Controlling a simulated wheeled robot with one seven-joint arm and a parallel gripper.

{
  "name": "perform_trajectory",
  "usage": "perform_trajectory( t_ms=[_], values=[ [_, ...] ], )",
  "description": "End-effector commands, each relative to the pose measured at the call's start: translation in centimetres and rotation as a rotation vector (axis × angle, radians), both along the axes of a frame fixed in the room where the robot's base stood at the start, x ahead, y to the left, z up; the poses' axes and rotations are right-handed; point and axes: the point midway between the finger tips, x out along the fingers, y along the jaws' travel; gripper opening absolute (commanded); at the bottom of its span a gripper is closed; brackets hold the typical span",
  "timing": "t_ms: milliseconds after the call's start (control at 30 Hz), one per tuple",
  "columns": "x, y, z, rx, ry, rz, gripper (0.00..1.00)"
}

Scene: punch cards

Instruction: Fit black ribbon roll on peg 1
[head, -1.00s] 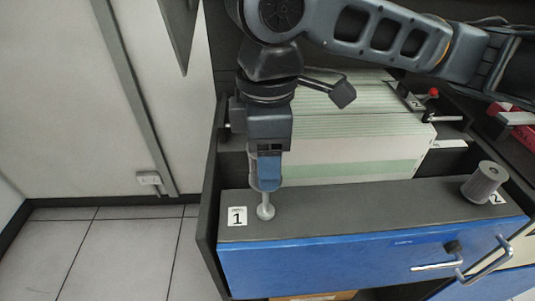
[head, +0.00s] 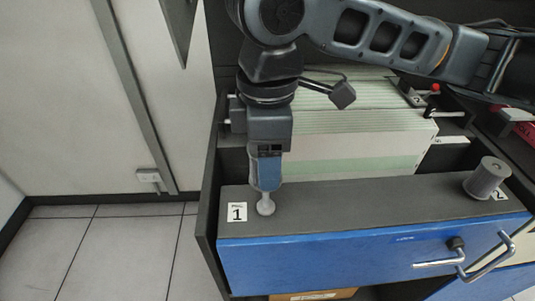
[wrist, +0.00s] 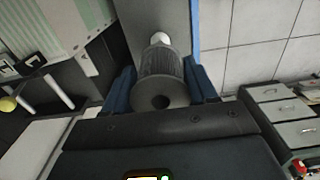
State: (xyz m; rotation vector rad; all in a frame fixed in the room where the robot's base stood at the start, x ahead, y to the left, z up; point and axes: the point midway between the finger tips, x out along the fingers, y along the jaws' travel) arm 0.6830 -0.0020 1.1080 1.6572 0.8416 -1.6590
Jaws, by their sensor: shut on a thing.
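My gripper (head: 266,178) is shut on the black ribbon roll and points straight down over peg 1. In the wrist view the dark ribbed roll (wrist: 161,66) sits between the two blue fingers, its end flange and centre hole facing the camera. In the head view the fingers hide most of the roll. Peg 1 (head: 266,206) is pale, with a round foot on the dark ledge (head: 350,200), beside the "1" label (head: 237,212). Its pale end (wrist: 160,38) shows beyond the roll in the wrist view. I cannot tell whether the peg's top is inside the roll.
A grey roll (head: 486,178) stands at the ledge's right end by the "2" label (head: 499,194). A stack of pale green-striped cards (head: 370,140) stands behind the ledge. The blue drawer front (head: 350,262) has metal handles at the right. Open floor lies to the left.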

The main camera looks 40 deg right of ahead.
Motion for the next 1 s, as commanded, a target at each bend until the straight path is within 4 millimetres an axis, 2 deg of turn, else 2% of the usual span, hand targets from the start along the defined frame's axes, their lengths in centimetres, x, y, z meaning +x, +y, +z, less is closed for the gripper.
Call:
perform_trajectory(
  t_ms=[1000],
  values=[
    [0.00,-0.01,-1.11,-0.001,-0.001,0.000,0.23]
  ],
)
